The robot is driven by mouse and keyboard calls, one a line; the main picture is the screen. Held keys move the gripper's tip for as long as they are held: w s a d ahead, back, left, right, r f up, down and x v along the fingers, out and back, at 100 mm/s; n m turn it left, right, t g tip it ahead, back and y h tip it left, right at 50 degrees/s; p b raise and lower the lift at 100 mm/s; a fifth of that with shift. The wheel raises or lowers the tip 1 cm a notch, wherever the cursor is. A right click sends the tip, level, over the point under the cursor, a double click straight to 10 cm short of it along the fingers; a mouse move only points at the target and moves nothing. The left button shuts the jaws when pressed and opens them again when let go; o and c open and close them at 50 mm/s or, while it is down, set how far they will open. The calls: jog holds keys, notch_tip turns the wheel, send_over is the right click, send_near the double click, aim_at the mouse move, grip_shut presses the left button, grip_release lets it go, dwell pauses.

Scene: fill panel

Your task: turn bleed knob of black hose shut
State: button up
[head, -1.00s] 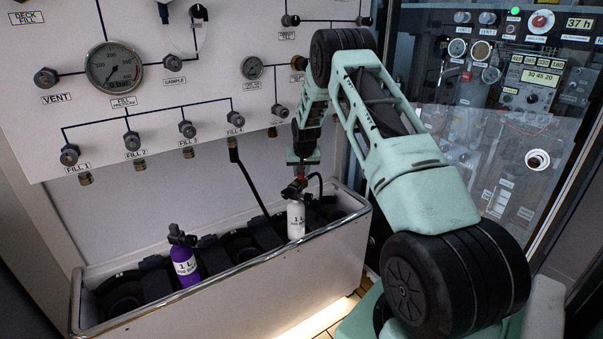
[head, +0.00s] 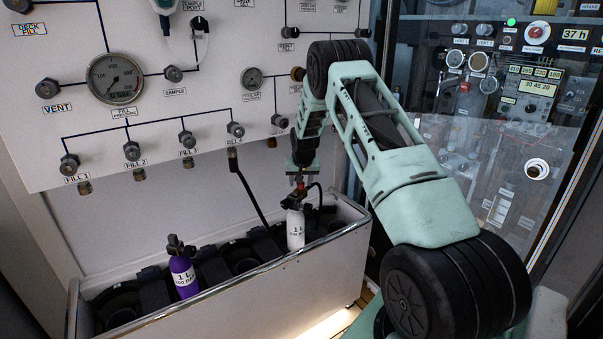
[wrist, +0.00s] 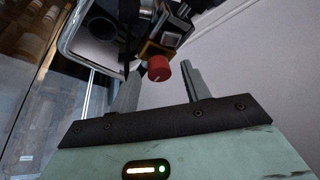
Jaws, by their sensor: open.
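A black hose (head: 250,190) hangs from the FILL 4 valve (head: 235,130) down into the trough, its lower end hidden. A white bottle (head: 295,228) stands in the trough with a dark valve on top, and a short dark hose (head: 318,187) curves beside it. My gripper (head: 301,177) points down just above this valve. In the wrist view a round red knob (wrist: 159,69) sits between and slightly beyond the open fingers of my gripper (wrist: 158,84), with visible gaps on both sides. Which hose the knob belongs to cannot be told.
A purple bottle (head: 184,275) stands to the left in the same metal trough (head: 230,283). The fill panel (head: 75,110) with gauges and valves rises behind. A glass-fronted instrument cabinet (head: 490,150) stands at right.

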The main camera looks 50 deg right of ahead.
jog(key=b+v, duration=0.1)
jog(key=v, duration=1.6)
jog(key=shift+r, duration=0.1)
jog(key=s+a+r+n+y+p, duration=0.1)
jog(key=s+a+n, duration=0.2)
jog(key=a, duration=0.9)
jog(key=s+a+r+n+g+y, duration=0.1)
jog(key=s+a+r+n+y, duration=0.1)
jog(key=a, duration=1)
jog(key=s+a+r+n+y+p, duration=0.1)
jog(key=s+a+n, duration=0.2)
jog(key=a, duration=1)
jog(key=s+a+n+g+p, duration=0.1)
jog(key=s+a+n, duration=0.3)
jog(key=s, duration=0.9)
jog(key=s+a+n+g, duration=0.1)
jog(key=s+a+n, duration=0.2)
jog(key=s+a, duration=0.6)
jog(key=s, duration=0.4)
jog(key=shift+f+n+g+p, duration=0.15)
jog(key=shift+n+g+p, duration=0.25)
